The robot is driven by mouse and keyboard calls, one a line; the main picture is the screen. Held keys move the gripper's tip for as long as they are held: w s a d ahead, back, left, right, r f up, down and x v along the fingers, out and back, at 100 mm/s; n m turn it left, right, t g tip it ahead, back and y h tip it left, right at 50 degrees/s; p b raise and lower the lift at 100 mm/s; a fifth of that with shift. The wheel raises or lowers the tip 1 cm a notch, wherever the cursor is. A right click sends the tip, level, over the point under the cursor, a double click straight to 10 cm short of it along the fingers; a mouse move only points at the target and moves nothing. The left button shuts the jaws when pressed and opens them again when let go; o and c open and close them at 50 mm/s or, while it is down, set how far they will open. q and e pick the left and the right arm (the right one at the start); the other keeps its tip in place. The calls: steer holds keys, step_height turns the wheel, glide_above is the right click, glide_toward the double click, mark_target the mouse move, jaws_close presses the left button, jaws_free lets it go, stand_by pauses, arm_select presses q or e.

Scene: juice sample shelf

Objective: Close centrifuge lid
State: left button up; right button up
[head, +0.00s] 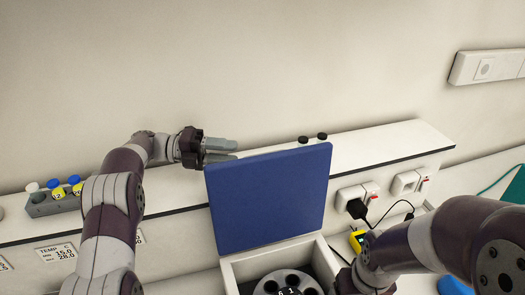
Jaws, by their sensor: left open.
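The centrifuge (233,273) stands at the bottom centre, a white box with a grey rotor (288,281) with several holes inside. Its blue lid (268,196) is raised and stands nearly upright behind the rotor. My left gripper (236,151) is above the shelf, close to the lid's upper left corner, with its fingers apart and nothing between them. I cannot tell whether a finger touches the lid. My right arm comes in from the right, beside the centrifuge, and its gripper is outside the picture at the bottom.
A rack (52,203) with capped tubes stands on the shelf (381,142) at the left. Two dark-capped items (322,137) stand behind the lid. Sockets with a black plug (356,208) and cable are right of the lid. A yellow device (356,240) is near my right arm.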

mark_target(263, 156)
arm_select(q)
steer(key=d+p, duration=0.1)
steer(key=d, duration=0.2)
steer(key=d+p, duration=0.2)
steer(key=d, duration=0.1)
steer(key=d+p, duration=0.1)
steer(key=d, duration=0.2)
steer(key=shift+s, duration=0.35)
steer(key=shift+d+f, duration=0.1)
steer(key=shift+d, duration=0.05)
steer(key=shift+f, duration=0.1)
jaws_close()
